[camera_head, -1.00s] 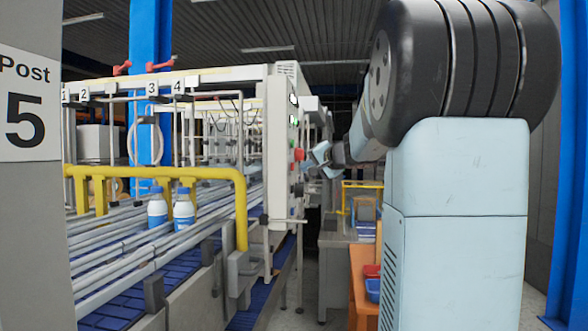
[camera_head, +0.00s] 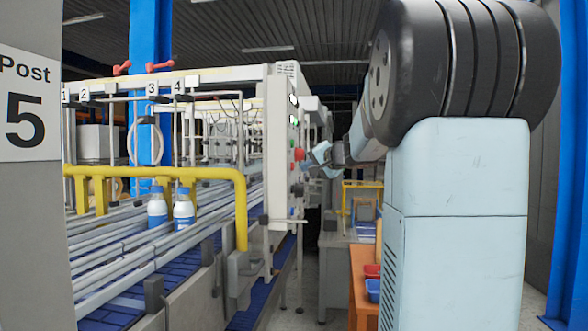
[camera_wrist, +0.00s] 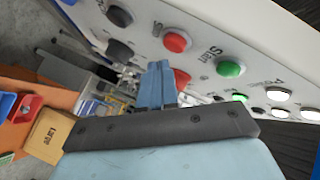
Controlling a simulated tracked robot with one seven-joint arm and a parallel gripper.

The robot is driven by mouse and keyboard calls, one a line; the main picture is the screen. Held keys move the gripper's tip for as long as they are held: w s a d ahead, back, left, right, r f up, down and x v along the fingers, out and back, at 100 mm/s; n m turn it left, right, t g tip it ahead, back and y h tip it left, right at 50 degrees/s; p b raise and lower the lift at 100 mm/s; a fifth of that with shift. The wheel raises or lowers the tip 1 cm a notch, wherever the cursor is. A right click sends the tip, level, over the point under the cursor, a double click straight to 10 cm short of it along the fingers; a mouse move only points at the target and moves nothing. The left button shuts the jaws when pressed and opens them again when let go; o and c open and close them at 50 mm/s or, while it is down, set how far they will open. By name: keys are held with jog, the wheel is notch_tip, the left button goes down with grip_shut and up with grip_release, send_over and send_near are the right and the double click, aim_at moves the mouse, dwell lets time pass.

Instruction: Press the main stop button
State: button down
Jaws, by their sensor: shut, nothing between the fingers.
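The control panel (camera_head: 283,140) is on the end face of the white machine, and a red button (camera_head: 299,154) stands out from it. In the wrist view the panel (camera_wrist: 205,28) carries a red button (camera_wrist: 177,41) beside a green button (camera_wrist: 230,69) labelled Start. A second red button (camera_wrist: 181,77) sits lower, close to the fingertips. The label by the upper red button is too small to read surely. My gripper (camera_wrist: 159,64) is shut and empty, its blue fingers pointing at the panel. In the head view my gripper (camera_head: 309,162) is just right of the panel; contact cannot be told.
Dark knobs (camera_wrist: 118,15) and white buttons (camera_wrist: 283,95) share the panel. A yellow rail (camera_head: 150,171) and a conveyor with two bottles (camera_head: 157,209) lie left. An orange table with red and blue bins (camera_head: 373,288) stands below right.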

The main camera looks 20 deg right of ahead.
jog(key=shift+w+a, duration=0.1)
jog(key=shift+a, duration=0.1)
jog(key=shift+w+a, duration=0.1)
jog(key=shift+a, duration=0.05)
jog(key=shift+w+a, duration=0.3)
jog(key=shift+a, duration=0.15)
dwell(1.2)
dwell(0.3)
jog(key=shift+s+d, duration=0.55)
jog(key=shift+d, duration=0.25)
jog(key=shift+s+d, duration=0.7)
jog(key=shift+d, duration=0.35)
jog(key=shift+s+d, duration=0.7)
jog(key=shift+d, duration=0.3)
